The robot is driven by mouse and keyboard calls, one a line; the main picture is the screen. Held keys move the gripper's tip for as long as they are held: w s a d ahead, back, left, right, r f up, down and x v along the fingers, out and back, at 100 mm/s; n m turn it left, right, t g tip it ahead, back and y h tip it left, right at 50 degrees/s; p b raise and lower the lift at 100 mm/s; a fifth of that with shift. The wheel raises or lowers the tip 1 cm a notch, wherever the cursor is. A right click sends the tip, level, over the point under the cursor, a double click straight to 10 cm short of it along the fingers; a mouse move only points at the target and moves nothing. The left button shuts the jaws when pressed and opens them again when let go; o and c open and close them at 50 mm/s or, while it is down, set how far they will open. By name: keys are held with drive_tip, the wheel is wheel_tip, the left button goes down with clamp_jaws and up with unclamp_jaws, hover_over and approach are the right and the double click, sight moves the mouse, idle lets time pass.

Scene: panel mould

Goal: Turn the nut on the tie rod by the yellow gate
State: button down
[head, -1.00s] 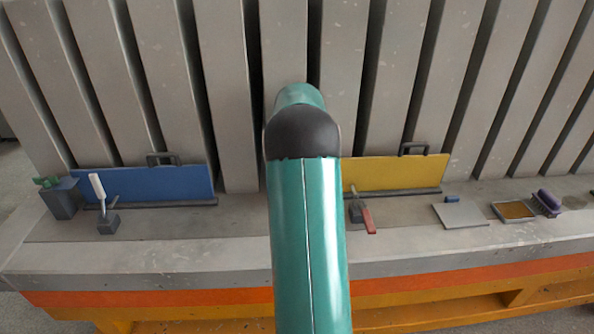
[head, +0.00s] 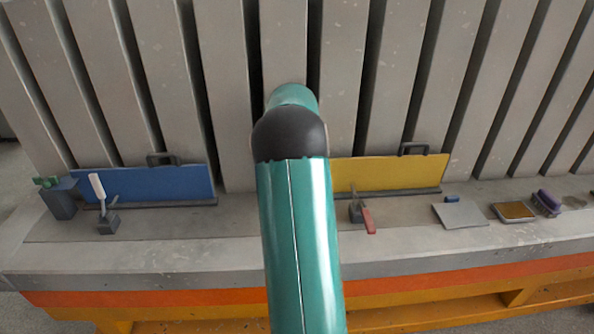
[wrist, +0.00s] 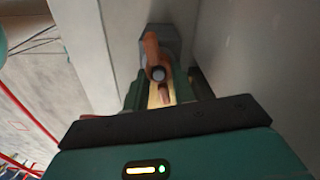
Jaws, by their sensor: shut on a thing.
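The yellow gate (head: 390,173) stands upright on the ledge, right of my arm in the head view. In the wrist view, a copper-coloured winged nut (wrist: 151,48) sits in front of a grey plate (wrist: 172,36) in a gap between concrete faces. The round end of the tie rod (wrist: 158,74) shows at the nut's middle. My gripper (wrist: 160,92) is shut on the nut, its fingers on either side of the lower wing. In the head view my arm hides the gripper, nut and rod.
A blue gate (head: 145,184) stands at the left, near a white-handled clamp (head: 107,220) and a grey bin (head: 61,200). Right of my arm are a red-handled clamp (head: 367,218), a flat grey plate (head: 461,214), a tan-filled tray (head: 514,212) and a purple brush (head: 548,203). Upright concrete panels fill the back.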

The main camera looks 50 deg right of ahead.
drive_tip(key=m, duration=0.3)
drive_tip(key=shift+r, duration=0.15)
drive_tip(key=c, duration=1.1)
unclamp_jaws()
wheel_tip(320, 180, up, 14)
drive_tip(key=shift+f, duration=0.15)
